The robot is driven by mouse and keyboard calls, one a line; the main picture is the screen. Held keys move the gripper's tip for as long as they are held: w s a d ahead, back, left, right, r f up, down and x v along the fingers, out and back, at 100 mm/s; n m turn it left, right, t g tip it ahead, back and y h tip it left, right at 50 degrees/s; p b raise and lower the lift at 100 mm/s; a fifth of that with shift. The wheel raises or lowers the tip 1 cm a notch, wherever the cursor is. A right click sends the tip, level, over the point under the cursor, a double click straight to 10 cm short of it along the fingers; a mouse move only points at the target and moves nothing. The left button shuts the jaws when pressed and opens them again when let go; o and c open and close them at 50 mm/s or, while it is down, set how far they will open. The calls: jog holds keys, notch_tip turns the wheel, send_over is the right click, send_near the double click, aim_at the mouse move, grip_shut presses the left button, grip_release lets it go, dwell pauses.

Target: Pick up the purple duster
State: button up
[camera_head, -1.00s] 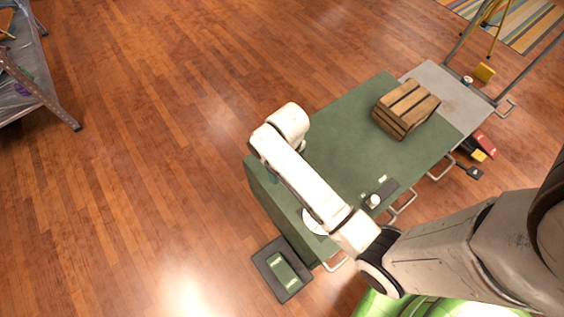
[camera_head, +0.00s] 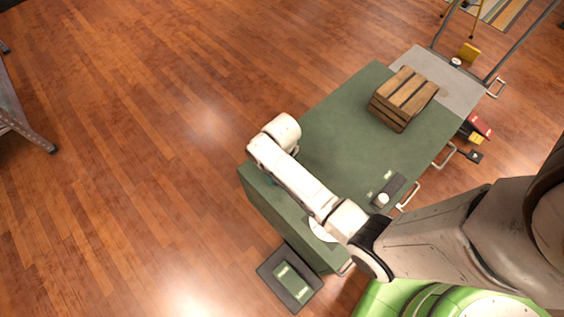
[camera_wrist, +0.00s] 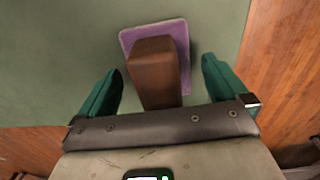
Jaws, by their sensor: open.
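The purple duster (camera_wrist: 154,68) lies on the green top of the cabinet (camera_wrist: 60,60) in the wrist view. It has a flat purple pad with a brown block handle on top, whose near end points toward my gripper. My gripper (camera_wrist: 162,65) is open, with one green finger on each side of the handle. No contact between the fingers and the duster shows; the height gap is hard to tell. In the head view my arm hides the duster and most of the gripper, over the cabinet's left end (camera_head: 355,140).
A wooden crate (camera_head: 403,98) stands toward the cabinet's far end. A dark box (camera_head: 290,278) lies on the floor. Open wood floor (camera_head: 150,130) is left.

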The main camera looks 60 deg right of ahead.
jog(key=shift+f, duration=0.2)
jog(key=c, duration=1.1)
jog(key=shift+r, duration=0.1)
jog(key=shift+r+p, duration=0.3)
jog(key=shift+r, duration=0.25)
notch_tip(320, 180, up, 2)
jog(key=shift+r+p, duration=0.25)
jog(key=shift+p, duration=0.25)
jog(key=s+d+r+p, duration=0.3)
jog(key=s+d+r, duration=0.5)
jog(key=d, duration=0.3)
jog(key=shift+s+r+p, duration=0.3)
jog(key=shift+s+r, duration=0.1)
jog(key=shift+r, duration=0.25)
